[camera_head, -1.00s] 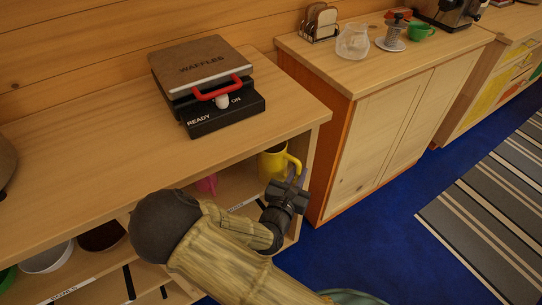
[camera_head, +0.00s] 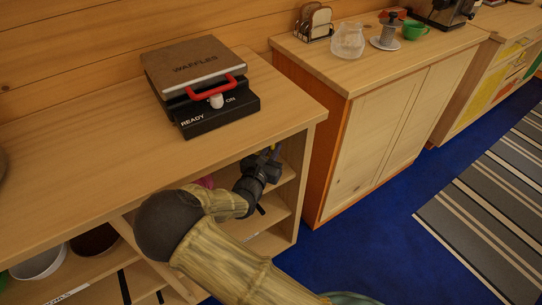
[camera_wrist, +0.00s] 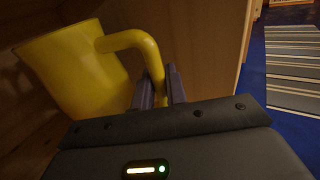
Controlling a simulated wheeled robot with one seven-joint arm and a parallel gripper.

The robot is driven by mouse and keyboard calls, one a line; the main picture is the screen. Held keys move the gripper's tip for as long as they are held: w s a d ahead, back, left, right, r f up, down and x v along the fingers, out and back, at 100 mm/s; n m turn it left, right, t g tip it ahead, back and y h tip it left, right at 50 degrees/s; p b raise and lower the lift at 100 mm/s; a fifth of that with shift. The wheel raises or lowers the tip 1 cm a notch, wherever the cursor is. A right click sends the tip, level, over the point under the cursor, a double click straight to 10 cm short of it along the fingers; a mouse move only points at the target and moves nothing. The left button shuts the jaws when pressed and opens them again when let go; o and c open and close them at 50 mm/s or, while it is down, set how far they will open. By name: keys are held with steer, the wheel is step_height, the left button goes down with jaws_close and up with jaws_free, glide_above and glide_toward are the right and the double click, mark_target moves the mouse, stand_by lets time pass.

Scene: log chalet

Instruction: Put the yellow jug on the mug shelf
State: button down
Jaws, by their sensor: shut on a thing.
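The yellow jug (camera_wrist: 75,72) fills the left of the wrist view, inside a wooden compartment and tilted in the picture. My gripper (camera_wrist: 160,88) is shut on its curved handle. In the head view my gripper (camera_head: 268,160) reaches into the right-hand upper compartment of the shelf unit, and only a sliver of yellow shows past it; my arm and the worktop hide the rest of the jug. A pink thing (camera_head: 206,182), partly hidden, is on that same shelf (camera_head: 272,214). I cannot tell whether the jug's base touches the shelf.
A waffle maker (camera_head: 200,85) stands on the worktop above. Bowls, one white (camera_head: 40,262), sit in a lower-left compartment. Blue floor lies in front.

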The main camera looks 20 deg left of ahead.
steer(key=shift+w+a+f, duration=0.2)
steer(key=shift+w+a, duration=0.05)
steer(key=shift+a, duration=0.05)
steer(key=shift+f+b, duration=0.55)
steer(key=shift+f, duration=0.9)
steer(key=shift+f, duration=0.1)
steer(key=c, duration=1.4)
jaws_free()
steer(key=shift+f, duration=0.1)
steer(key=shift+s, duration=0.25)
steer(key=s+a+p, duration=0.1)
steer(key=s, duration=1)
steer(key=shift+s+a, duration=0.15)
steer(key=shift+s, duration=0.15)
